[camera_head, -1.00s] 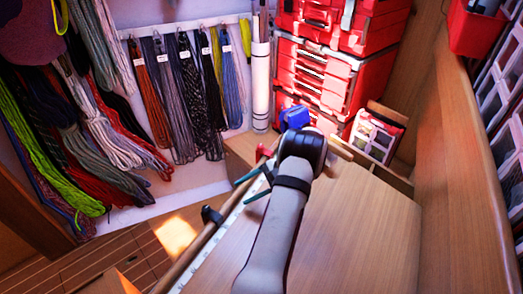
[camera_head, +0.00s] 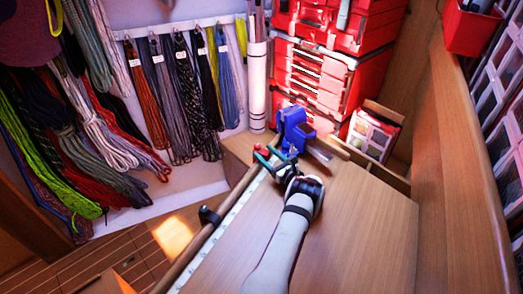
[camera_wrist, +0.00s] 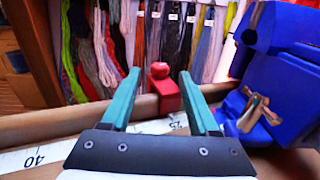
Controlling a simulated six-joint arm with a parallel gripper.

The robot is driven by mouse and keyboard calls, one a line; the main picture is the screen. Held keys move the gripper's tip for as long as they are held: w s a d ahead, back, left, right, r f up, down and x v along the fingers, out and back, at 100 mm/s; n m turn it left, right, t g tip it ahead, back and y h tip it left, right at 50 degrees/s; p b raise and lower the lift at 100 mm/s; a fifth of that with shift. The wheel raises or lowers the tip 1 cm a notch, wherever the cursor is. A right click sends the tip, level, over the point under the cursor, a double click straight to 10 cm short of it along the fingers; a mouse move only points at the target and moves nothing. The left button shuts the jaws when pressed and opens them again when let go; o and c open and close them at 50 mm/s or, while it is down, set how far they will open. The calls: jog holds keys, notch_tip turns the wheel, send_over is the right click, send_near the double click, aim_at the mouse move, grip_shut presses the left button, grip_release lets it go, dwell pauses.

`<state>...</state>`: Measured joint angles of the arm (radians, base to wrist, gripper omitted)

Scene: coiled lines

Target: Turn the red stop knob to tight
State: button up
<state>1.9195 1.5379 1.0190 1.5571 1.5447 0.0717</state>
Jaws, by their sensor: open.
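The red stop knob (camera_wrist: 159,69) is a small round red knob on a red block (camera_wrist: 166,96), which sits at the wooden rail beside the ruler strip. The knob also shows as a small red spot in the head view (camera_head: 257,147). My gripper (camera_wrist: 158,74) is open, with two teal fingers pointing toward the knob. In the wrist view the knob appears between the fingertips, with visible space on both sides. The knob seems to lie beyond the fingertips; I see no contact. In the head view my gripper (camera_head: 277,156) is just right of the knob.
A blue device (camera_head: 293,128) with a metal part stands close to the right of my gripper. The ruler (camera_wrist: 35,158) runs along the rail. Coiled ropes (camera_head: 195,90) hang behind, and red toolboxes (camera_head: 315,75) stand at the back.

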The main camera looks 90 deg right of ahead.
aim_at(258, 147)
jog(key=shift+x, duration=1.25)
grip_shut()
